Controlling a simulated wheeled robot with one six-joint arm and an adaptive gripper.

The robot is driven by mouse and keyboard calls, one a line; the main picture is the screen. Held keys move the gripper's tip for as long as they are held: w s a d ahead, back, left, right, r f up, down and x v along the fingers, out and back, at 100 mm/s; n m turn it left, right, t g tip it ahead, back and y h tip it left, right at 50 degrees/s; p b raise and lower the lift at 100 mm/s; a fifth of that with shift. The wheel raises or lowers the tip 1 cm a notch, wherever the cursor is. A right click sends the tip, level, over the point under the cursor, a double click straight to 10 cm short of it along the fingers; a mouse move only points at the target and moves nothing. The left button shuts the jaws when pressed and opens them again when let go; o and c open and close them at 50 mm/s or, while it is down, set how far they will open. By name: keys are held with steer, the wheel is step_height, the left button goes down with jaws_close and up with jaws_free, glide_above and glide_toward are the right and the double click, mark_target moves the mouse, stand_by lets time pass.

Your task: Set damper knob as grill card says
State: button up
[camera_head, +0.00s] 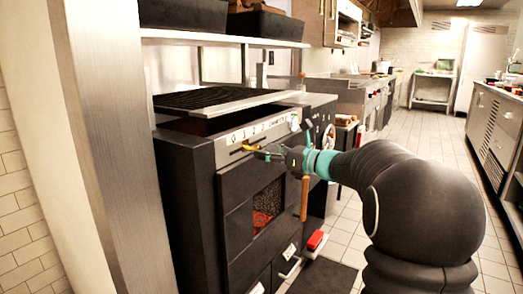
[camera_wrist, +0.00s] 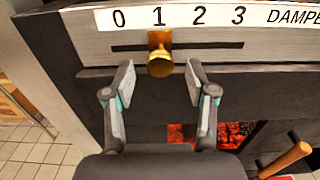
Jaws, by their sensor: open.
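The brass damper knob (camera_wrist: 160,62) sits in a dark horizontal slot under the number 1. The white damper scale (camera_wrist: 180,16) above it reads 0, 1, 2, 3; it also shows in the head view (camera_head: 262,128). My gripper (camera_wrist: 160,84) is open, one finger on each side of the knob's line, with the tips just short of it or beside it; contact cannot be told. In the head view my gripper (camera_head: 268,153) is close to the knob (camera_head: 251,147) at the grill's front. No grill card with readable text can be made out.
The black grill oven (camera_head: 190,190) has a window with glowing coals (camera_head: 266,205). A wooden handle (camera_head: 304,198) sticks out to the right below my gripper. A shelf (camera_head: 225,38) hangs above. A tiled aisle (camera_head: 424,150) lies open at right.

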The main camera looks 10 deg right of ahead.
mark_target(251, 148)
steer(key=shift+x, duration=1.2)
jaws_close()
